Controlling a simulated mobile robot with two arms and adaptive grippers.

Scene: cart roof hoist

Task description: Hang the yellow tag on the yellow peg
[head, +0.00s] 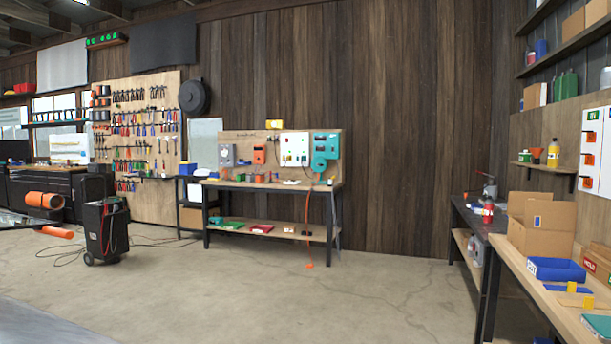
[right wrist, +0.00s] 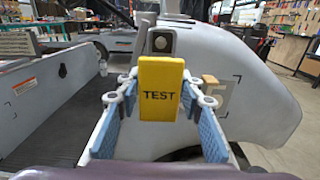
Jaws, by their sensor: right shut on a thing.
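The yellow tag (right wrist: 160,72) is an upright flat piece marked TEST in the right wrist view. My right gripper (right wrist: 159,92) is shut on it, with blue-padded fingers on both sides. The tag is in front of a grey cart body (right wrist: 250,95), and a dark square fitting in a light frame (right wrist: 161,42) shows just above it. I cannot tell whether the tag touches the cart. I cannot make out a yellow peg in either view. Neither gripper shows in the head view.
In the head view, a workbench (head: 330,187) stands at the back wall. A black wheeled unit (head: 104,230) stands at left. The concrete floor (head: 290,295) between is clear.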

